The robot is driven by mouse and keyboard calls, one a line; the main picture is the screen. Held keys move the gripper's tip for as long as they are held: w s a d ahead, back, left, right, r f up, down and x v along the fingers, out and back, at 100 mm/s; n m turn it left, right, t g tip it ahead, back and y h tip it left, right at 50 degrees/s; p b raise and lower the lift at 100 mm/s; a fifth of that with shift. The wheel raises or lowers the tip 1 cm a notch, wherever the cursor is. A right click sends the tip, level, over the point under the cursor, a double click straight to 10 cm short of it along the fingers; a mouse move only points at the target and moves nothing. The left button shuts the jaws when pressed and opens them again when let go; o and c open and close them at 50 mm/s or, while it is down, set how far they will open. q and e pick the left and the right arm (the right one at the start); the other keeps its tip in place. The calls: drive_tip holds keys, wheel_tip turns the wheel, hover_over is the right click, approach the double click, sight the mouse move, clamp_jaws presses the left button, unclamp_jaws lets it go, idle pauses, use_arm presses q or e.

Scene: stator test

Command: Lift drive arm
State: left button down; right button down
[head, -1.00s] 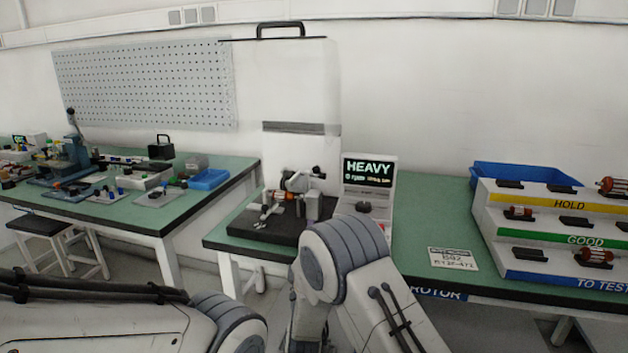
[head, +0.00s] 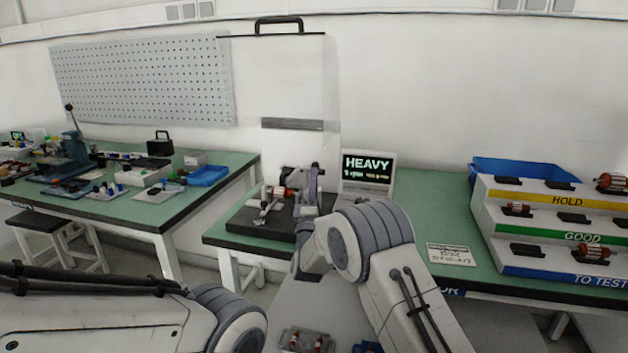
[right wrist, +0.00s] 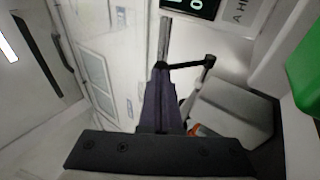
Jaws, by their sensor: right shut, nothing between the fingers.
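The drive arm (head: 314,184) is a purple-grey bar standing nearly upright on the dark test stand (head: 258,230). It also shows in the right wrist view (right wrist: 158,95), with a black handle (right wrist: 192,64) out to one side. A rotor with an orange band (head: 280,192) sits on the stand to its left. My right gripper (head: 307,208) is shut and empty, just in front of the drive arm. My own arm partly hides it, so I cannot tell whether it touches. My left arm shows at the lower left, but its gripper is out of view.
A monitor reading HEAVY (head: 367,174) stands right of the stand. A stepped rack (head: 540,228) with HOLD and GOOD rows and a blue bin (head: 525,170) are at the right. A label card (head: 450,255) lies on the green table (head: 425,210), which has clear room around it.

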drive_tip(key=r+g+p, duration=0.1)
drive_tip(key=p, duration=0.2)
drive_tip(key=w+r+m+g+p, duration=0.1)
drive_tip(key=r+g+p, duration=0.1)
drive_tip(key=p, duration=0.2)
drive_tip(key=r+g+p, duration=0.1)
drive_tip(key=r+p, duration=0.1)
drive_tip(key=p, duration=0.2)
drive_tip(key=shift+w+d+r+g, duration=0.25)
drive_tip(key=shift+w+d+g, duration=0.1)
drive_tip(key=shift+w+g, duration=0.05)
drive_tip(key=shift+w+d, duration=0.1)
drive_tip(key=shift+w, duration=0.05)
drive_tip(key=shift+w+d+r+p, duration=0.15)
drive_tip(key=shift+w+r+p, duration=0.45)
drive_tip(key=shift+w, duration=0.25)
